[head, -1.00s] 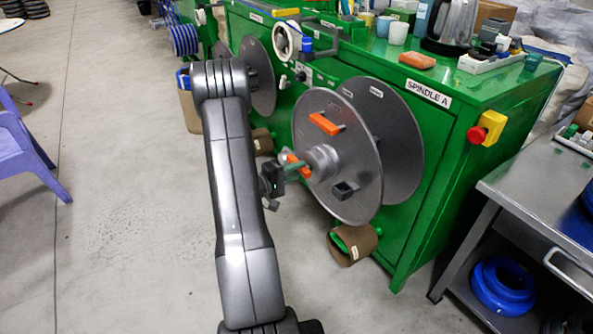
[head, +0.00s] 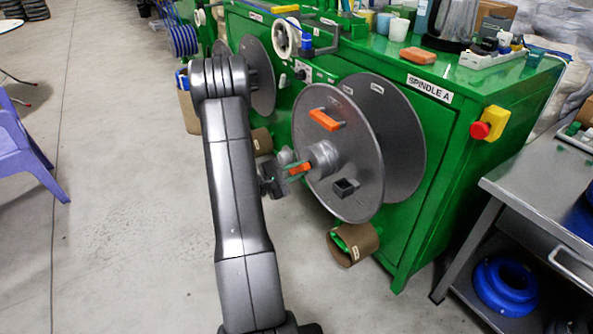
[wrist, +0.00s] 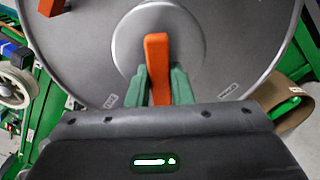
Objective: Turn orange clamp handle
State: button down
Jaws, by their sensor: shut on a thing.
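The orange clamp handle (head: 301,168) is at the front of the grey hub (head: 322,158) of the large grey reel (head: 345,195). My gripper (head: 290,173) is at the hub, with its green fingers on the handle. In the wrist view the handle (wrist: 156,48) stands nearly upright between the two green fingers of my gripper (wrist: 158,88), which are shut on it. Its lower end is hidden by the gripper body. A second orange piece (head: 327,120) is on the reel's face, apart from the gripper.
A brown container (head: 352,243) stands under the reel. The green SPINDLE A cabinet (head: 440,150) is behind. A metal table (head: 530,190) stands at the right. Floor to the left is open.

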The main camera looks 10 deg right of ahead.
jog(key=n, duration=0.4)
jog(key=shift+s+d+f+n+p, duration=0.1)
jog(key=shift+s+f+n+p, duration=0.1)
jog(key=shift+n+p, duration=0.15)
jog(key=n+p, duration=0.1)
jog(key=n, duration=0.3)
jog(key=shift+s+n+p, duration=0.2)
jog(key=shift+n+p, duration=0.05)
jog(key=shift+p, duration=0.1)
jog(key=shift+f, duration=0.1)
jog(key=c, duration=1.3)
grip_release()
jog(key=p+v, duration=0.1)
jog(key=v, duration=1.2)
jog(key=shift+s+a, duration=0.15)
jog(key=shift+a, duration=0.2)
jog(key=b+x, duration=0.1)
jog(key=x, duration=1.3)
